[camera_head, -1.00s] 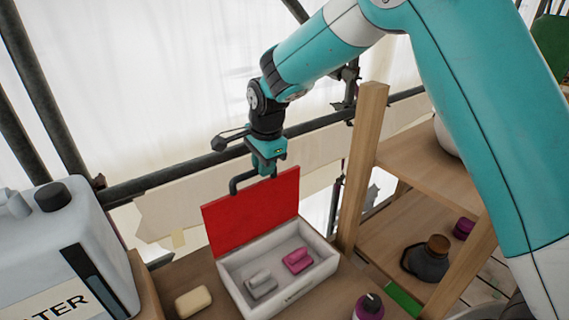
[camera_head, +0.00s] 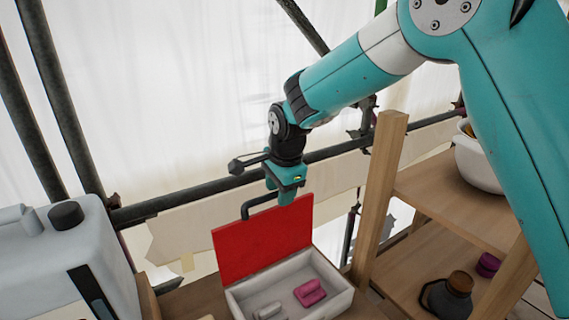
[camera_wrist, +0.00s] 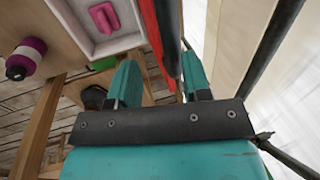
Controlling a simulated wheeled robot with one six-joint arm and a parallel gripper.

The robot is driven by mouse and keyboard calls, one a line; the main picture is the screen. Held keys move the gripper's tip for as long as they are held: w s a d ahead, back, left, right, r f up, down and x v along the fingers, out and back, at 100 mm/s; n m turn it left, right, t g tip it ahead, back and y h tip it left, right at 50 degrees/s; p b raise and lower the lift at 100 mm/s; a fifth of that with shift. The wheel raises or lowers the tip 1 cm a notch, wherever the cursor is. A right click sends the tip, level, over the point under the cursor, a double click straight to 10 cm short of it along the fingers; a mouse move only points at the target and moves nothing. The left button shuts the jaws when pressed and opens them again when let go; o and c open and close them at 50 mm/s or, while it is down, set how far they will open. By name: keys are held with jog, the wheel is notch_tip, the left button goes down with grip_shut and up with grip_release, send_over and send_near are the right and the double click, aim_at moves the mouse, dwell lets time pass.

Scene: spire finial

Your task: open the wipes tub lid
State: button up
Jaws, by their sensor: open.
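The wipes tub is a white box (camera_head: 344,296) on the wooden surface at lower middle in the head view. Its red lid (camera_head: 262,245) stands up, open, at the back of the box. A pink block (camera_head: 310,292) and a grey block (camera_head: 268,312) lie inside. My gripper (camera_head: 268,207) is open at the lid's top edge. In the wrist view the lid's red edge (camera_wrist: 164,35) runs between the two teal fingers of my gripper (camera_wrist: 160,80); contact cannot be told. The tub's front is cut off in the head view.
A large white water jug (camera_head: 50,255) stands at left. Dark scaffold pipes pass behind my gripper.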

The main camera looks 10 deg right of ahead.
jog(key=b+v, duration=0.2)
jog(key=v, duration=1.4)
jog(key=shift+r+b, duration=0.25)
jog(key=shift+b, duration=0.05)
jog(key=shift+d, duration=0.1)
